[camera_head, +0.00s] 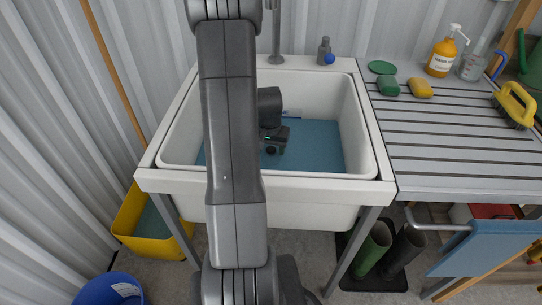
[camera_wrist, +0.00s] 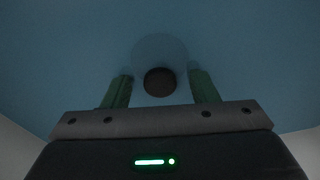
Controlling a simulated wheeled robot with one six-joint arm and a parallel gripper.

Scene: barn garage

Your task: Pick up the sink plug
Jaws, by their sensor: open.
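The sink plug (camera_wrist: 160,82) shows in the wrist view as a dark round knob, with a paler round patch just beyond it, in blue water. My gripper (camera_wrist: 160,74) is open, with one green finger on either side of the knob and a gap on both sides. The knob appears between the fingers; I cannot tell how far below the fingertips it is. In the head view my gripper (camera_head: 272,148) is down inside the white sink (camera_head: 375,150), low over the blue water (camera_head: 318,148). The plug is hidden there behind my gripper and arm.
The sink walls surround my gripper. A grey tap (camera_head: 276,30) and a small bottle (camera_head: 324,50) stand at the back rim. The slatted drainer (camera_head: 440,135) at right holds sponges, a soap bottle (camera_head: 443,55) and a yellow brush (camera_head: 515,105). Open water lies right of my gripper.

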